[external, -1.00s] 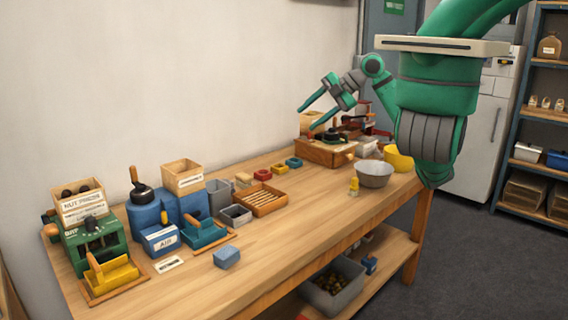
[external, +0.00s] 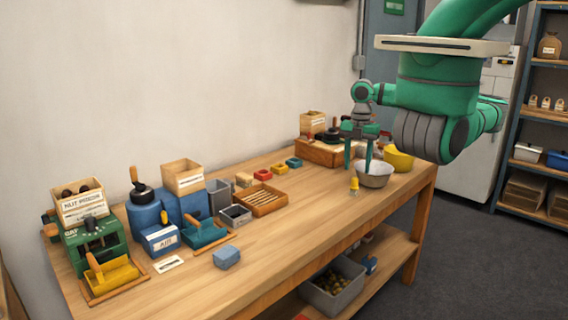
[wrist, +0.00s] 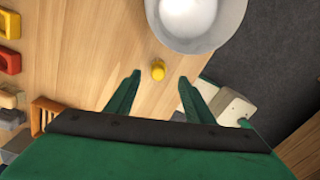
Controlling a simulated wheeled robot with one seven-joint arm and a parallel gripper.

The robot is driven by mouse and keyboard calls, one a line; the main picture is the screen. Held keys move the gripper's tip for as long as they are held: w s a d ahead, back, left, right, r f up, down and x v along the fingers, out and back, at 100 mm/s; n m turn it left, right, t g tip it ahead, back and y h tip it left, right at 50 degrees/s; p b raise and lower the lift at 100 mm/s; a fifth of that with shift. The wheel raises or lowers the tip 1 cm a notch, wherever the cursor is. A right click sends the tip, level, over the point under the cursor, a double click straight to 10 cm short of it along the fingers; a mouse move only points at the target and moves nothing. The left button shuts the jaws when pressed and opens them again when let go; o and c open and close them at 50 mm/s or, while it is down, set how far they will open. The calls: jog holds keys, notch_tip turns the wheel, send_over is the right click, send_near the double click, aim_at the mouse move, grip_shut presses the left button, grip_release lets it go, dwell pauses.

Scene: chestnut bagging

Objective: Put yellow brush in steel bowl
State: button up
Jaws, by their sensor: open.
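The yellow brush (external: 354,187) stands upright on the bench top, just left of the steel bowl. In the wrist view the brush (wrist: 158,70) lies ahead of and between my fingertips, seen from above. The steel bowl (external: 374,178) is a grey round bowl near the bench's front edge; in the wrist view its rim (wrist: 240,22) is at the top, and its inside looks empty. My gripper (external: 358,168) points down with its fingers apart, above and close to the brush and bowl. In the wrist view my gripper (wrist: 158,78) is open and empty.
A yellow bowl (external: 398,160) stands right behind the steel bowl. A wooden box (external: 320,152) is behind to the left. Small coloured bins and a wooden tray (external: 262,200) lie left. The bench top in front is mostly clear.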

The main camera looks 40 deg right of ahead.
aim_at(355, 178)
jog(key=shift+a+f, duration=0.2)
jog(key=shift+f, duration=3.8)
jog(key=c, duration=1.2)
jog(key=shift+r, duration=0.1)
